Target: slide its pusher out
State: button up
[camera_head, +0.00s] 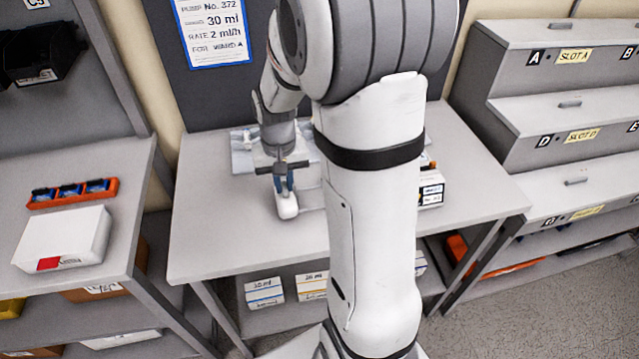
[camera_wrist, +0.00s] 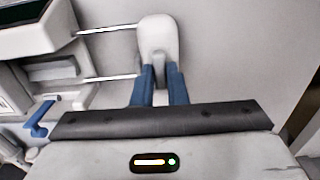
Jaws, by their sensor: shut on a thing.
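The pump's pusher (camera_wrist: 160,37) is a white rounded block on two thin metal rods. In the wrist view the rods run left from it to the pump body (camera_wrist: 40,28), with a clear gap between block and body. My gripper (camera_wrist: 159,88) has its blue fingers closed on the near end of the pusher. In the head view my gripper (camera_head: 283,180) points down at the white pusher (camera_head: 287,205) on the table. My arm hides much of the pump there. A blue lever (camera_wrist: 40,120) shows on the pump's near side.
The grey table (camera_head: 230,245) has free room left of and in front of the pusher. Small labelled boxes (camera_head: 431,190) stand right of my arm. A stepped grey slot rack (camera_head: 530,110) is at the right. A side bench holds a white box (camera_head: 62,238).

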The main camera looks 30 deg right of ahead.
jog(key=shift+a, duration=0.25)
dwell(0.3)
jog(key=o, duration=0.6)
jog(key=shift+c, duration=0.2)
jog(key=shift+r, duration=0.1)
notch_tip(320, 180, up, 7)
jog(key=p, duration=0.5)
jog(key=s+a+r+n+t, duration=0.3)
jog(key=s+r, duration=0.6)
jog(key=s, duration=0.6)
jog(key=shift+a+r, duration=0.4)
jog(key=shift+a, duration=0.2)
